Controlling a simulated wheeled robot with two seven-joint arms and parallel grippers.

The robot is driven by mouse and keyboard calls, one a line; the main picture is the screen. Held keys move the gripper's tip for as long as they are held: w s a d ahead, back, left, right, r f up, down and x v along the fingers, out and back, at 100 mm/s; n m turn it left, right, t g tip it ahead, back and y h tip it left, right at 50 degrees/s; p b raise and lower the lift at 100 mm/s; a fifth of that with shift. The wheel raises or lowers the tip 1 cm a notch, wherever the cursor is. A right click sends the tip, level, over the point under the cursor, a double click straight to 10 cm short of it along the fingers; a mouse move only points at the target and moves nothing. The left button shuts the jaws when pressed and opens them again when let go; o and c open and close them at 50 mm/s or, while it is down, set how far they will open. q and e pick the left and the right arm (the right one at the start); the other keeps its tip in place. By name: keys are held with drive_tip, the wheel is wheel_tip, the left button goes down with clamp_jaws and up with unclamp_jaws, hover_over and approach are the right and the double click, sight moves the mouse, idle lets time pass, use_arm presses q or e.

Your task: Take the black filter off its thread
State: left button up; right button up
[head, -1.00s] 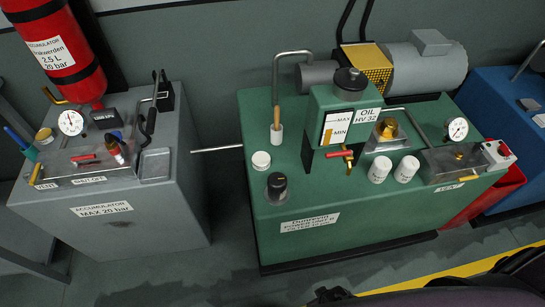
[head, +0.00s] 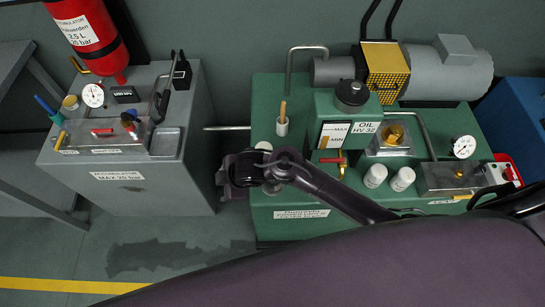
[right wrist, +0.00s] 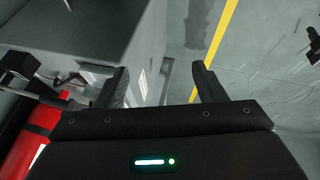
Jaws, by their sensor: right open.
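No black filter can be clearly made out on a thread now. A brass threaded fitting (head: 394,132) stands bare on a grey block on the green console (head: 300,228). My right gripper (head: 228,176) is over the left front of the console and reaches past its left edge. It is open and empty; its two fingers show apart in the right wrist view (right wrist: 162,82), with the grey cabinet and floor beyond. My arm hides the spot where a small black round piece stood on the console's top. My left gripper is not in view.
A black cap (head: 352,92) tops the oil tank. Two white cylinders (head: 375,176) (head: 402,179) stand before the fitting. The grey accumulator cabinet (head: 140,195) is left, across a floor gap.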

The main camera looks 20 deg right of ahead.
drive_tip(key=w+d+n+g+h, duration=0.1)
drive_tip(key=d+n, duration=0.2)
drive_tip(key=d, duration=0.2)
drive_tip(key=w+d+f+n+g+h+p, duration=0.1)
drive_tip(key=d+n, duration=0.2)
drive_tip(key=d, duration=0.1)
drive_tip(key=d+n+g+h, duration=0.2)
drive_tip(key=d+n, duration=0.1)
drive_tip(key=d, duration=0.2)
drive_tip(key=shift+w+d+f+n, duration=0.2)
drive_tip(key=shift+w+d+n, duration=0.1)
drive_tip(key=shift+w+d, duration=0.1)
drive_tip(key=shift+f, duration=0.1)
wheel_tip(320, 180, down, 7)
drive_tip(key=b, duration=0.6)
